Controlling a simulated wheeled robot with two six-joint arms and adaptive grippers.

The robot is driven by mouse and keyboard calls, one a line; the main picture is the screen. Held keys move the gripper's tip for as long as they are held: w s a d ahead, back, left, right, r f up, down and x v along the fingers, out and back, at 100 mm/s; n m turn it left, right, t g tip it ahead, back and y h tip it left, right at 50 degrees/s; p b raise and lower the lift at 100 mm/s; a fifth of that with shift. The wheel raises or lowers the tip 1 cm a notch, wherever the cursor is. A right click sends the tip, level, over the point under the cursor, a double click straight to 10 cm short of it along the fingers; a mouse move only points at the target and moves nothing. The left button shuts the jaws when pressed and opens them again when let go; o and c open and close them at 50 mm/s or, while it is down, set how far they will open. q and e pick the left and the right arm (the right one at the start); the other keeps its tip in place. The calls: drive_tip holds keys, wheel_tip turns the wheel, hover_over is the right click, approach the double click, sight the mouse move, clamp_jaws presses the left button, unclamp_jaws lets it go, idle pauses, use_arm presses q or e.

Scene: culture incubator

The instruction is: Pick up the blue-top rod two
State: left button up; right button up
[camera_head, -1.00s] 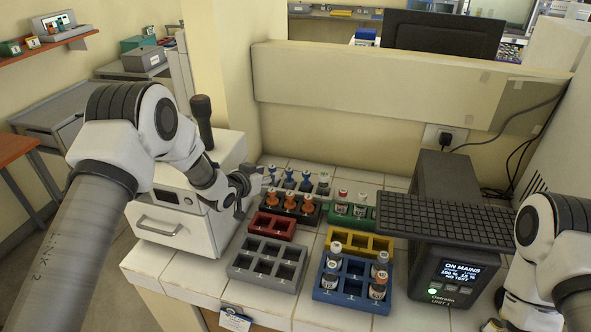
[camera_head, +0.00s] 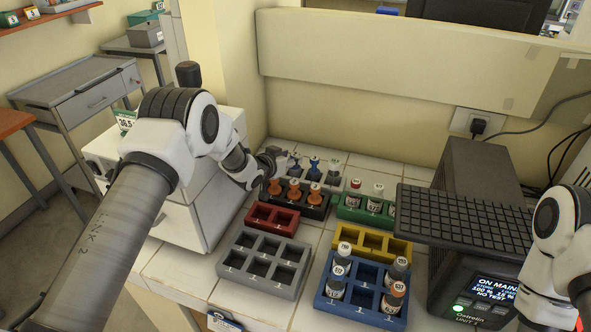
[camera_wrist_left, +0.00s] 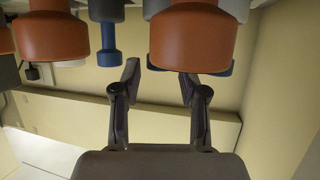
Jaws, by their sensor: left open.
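Blue-top rods stand in the grey rack at the back of the bench; two show clearly in the head view, one (camera_head: 294,169) beside my gripper and one (camera_head: 314,165) to its right. I cannot read which is number two. My left gripper (camera_head: 284,158) is open at the left end of this row and hides part of it. In the left wrist view, its spread fingers (camera_wrist_left: 158,78) have nothing between them. One blue-top rod (camera_wrist_left: 110,45) is left of the fingers; another blue part (camera_wrist_left: 222,70) is partly hidden behind an orange top. My right gripper is out of view.
Orange-top pieces (camera_head: 294,190) stand in a black rack just in front. Red (camera_head: 262,222), grey (camera_head: 243,278), green (camera_head: 350,210), yellow (camera_head: 398,250) and blue (camera_head: 331,302) racks crowd the bench. A white cabinet (camera_head: 185,225) stands left, a dark console (camera_head: 475,165) right.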

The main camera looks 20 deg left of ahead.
sight(294, 155)
use_arm(q)
drive_tip(key=shift+p+x, duration=0.3)
drive_tip(key=shift+x, duration=0.85)
drive_tip(key=shift+w+d+f, duration=0.1)
drive_tip(key=shift+w+f, duration=0.05)
drive_tip(key=shift+w, duration=0.3)
clamp_jaws()
